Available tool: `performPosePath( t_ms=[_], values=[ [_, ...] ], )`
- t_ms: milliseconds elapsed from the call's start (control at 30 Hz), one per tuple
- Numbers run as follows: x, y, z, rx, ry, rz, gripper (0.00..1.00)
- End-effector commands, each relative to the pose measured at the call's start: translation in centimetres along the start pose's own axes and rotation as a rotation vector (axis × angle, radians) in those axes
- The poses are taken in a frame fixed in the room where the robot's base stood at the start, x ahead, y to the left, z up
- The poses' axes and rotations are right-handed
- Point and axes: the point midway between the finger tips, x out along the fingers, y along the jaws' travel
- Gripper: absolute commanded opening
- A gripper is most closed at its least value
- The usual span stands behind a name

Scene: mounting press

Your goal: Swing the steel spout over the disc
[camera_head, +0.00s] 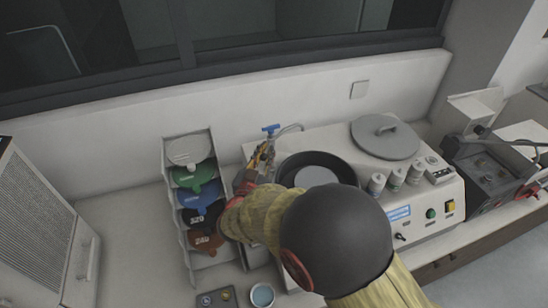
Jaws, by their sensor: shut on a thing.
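The steel spout (291,129) shows as a thin curved tube beside a blue-handled valve (270,130) at the back of the white machine. My gripper (264,152) is just in front of the valve, to the left of the black bowl, and is shut on the spout. Its fingers are small here and hide the part they hold. The pale disc (315,177) lies inside the round black bowl (343,166). My arm crosses in front and covers the near side of the bowl. The visible part of the spout is behind the bowl, not above the disc.
A round grey lid (386,137) lies on the machine's top at right. Several small bottles (396,178) stand right of the bowl. A rack (170,168) of coloured discs stands at left. The wall is close behind.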

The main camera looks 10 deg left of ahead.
Motion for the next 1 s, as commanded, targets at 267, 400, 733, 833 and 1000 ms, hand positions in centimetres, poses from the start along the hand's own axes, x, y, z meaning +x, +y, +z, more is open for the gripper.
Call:
performPosePath(
  t_ms=[267, 400, 733, 833, 1000],
  values=[
    [0.2, -1.7, 0.1, 0.001, 0.003, 0.243, 0.00],
    [0.3, -2.1, 0.2, 0.000, 0.005, 0.343, 0.00],
    [0.7, -2.7, 0.1, 0.000, 0.009, 0.488, 0.00],
    [0.7, -2.8, 0.1, 0.001, 0.010, 0.509, 0.00],
    [0.8, -2.8, 0.1, 0.000, 0.010, 0.524, 0.00]
  ],
)
